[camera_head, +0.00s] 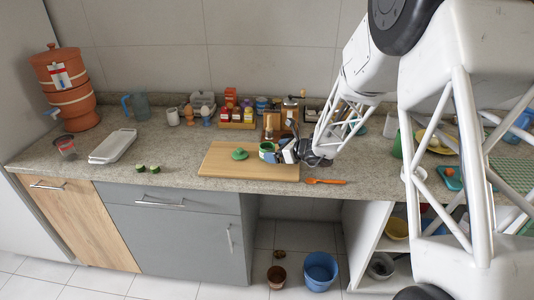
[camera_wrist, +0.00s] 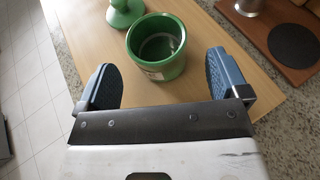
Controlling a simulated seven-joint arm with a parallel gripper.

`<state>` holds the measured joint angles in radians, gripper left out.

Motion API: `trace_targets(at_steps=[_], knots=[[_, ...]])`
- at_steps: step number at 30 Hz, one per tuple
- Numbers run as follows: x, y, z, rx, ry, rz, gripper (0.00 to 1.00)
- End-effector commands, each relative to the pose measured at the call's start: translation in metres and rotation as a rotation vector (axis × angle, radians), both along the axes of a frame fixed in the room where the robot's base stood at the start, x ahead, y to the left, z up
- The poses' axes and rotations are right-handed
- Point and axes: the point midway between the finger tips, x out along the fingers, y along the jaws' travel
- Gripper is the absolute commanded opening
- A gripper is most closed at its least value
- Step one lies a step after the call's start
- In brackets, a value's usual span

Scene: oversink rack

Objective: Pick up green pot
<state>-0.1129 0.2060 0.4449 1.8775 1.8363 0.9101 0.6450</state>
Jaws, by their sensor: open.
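The green pot (camera_wrist: 172,69) stands upright on the wooden board, with its open top and a pale mark on its side showing in the wrist view. In the head view the pot (camera_head: 266,148) is partly hidden by my gripper (camera_head: 281,152). My gripper (camera_wrist: 160,72) is open, with one blue-grey finger pad on each side in the wrist view. The pot is ahead of and partly between the fingers, with gaps on both sides; I see no contact.
A green knobbed piece (camera_head: 239,154) sits on the cutting board (camera_head: 225,166) left of the pot. An orange utensil (camera_head: 325,181) lies right of the board. A brown board (camera_wrist: 284,36) with a metal cylinder (camera_wrist: 248,6) is behind right. The counter left of the board is mostly clear.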

Motion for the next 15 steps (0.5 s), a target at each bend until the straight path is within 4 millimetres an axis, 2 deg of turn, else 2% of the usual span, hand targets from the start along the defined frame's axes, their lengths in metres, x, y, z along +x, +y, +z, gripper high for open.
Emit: trace_targets(at_steps=[9, 15], knots=[[0.014, 0.028, -0.011, 0.000, 0.001, 0.002, 0.93], [0.018, 0.038, -0.015, 0.000, 0.000, 0.001, 0.93]])
